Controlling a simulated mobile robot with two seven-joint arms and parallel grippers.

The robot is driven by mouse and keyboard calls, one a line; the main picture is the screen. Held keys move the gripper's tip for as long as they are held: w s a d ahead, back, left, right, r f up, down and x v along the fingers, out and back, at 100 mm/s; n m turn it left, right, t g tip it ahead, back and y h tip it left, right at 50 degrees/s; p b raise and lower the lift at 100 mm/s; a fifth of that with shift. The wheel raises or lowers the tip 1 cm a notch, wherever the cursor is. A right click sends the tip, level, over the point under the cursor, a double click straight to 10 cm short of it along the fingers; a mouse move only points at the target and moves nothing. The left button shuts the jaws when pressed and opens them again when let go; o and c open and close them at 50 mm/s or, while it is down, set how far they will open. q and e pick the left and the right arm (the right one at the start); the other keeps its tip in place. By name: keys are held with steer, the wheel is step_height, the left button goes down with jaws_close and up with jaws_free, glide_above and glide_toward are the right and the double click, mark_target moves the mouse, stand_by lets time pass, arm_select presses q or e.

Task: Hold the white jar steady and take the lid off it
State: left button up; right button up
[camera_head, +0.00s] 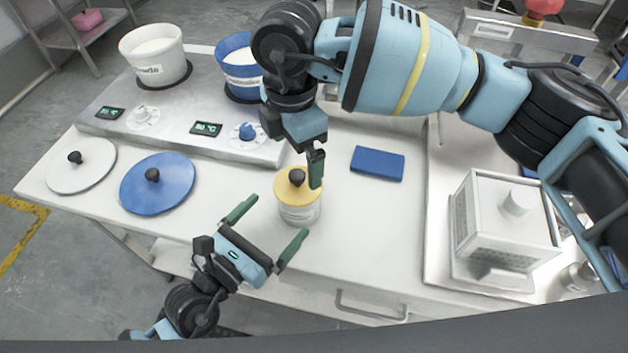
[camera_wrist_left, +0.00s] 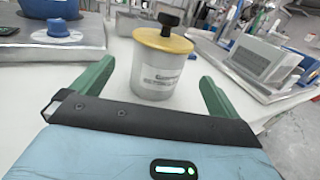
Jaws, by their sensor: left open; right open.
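The white jar (camera_head: 299,212) stands upright on the white table, with a label on its side. Its yellow lid (camera_head: 286,190) with a black knob (camera_head: 297,176) sits on top. My left gripper (camera_head: 271,230) is open and empty at the table's front, its fingers pointing towards the jar. In the left wrist view the jar (camera_wrist_left: 158,78) stands ahead, between the open green fingers (camera_wrist_left: 152,85) in the picture. My right gripper (camera_head: 315,168) comes down from above, close to the knob. One of its green fingers shows beside the lid; the other is hidden.
A blue lid (camera_head: 170,190) and a white lid (camera_head: 65,170) lie on the left of the table. A hotplate unit (camera_head: 175,110) carries a white pot (camera_head: 152,68) and a blue pot (camera_head: 232,85). A blue pad (camera_head: 377,163) and a white grinder-like box (camera_head: 500,235) are to the right.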

mark_target(298, 194)
arm_select(q)
steer(key=shift+w+d, duration=0.1)
steer(key=shift+w, duration=0.05)
arm_select(e)
steer(key=shift+w+d, duration=0.1)
steer(key=shift+w, duration=0.05)
steer(key=shift+r, duration=0.15)
arm_select(q)
steer(key=shift+r, duration=0.1)
arm_select(e)
steer(key=shift+s, duration=0.2)
arm_select(q)
steer(key=shift+w+d, duration=0.15)
steer(key=shift+w, duration=0.05)
steer(key=shift+x, duration=3.5)
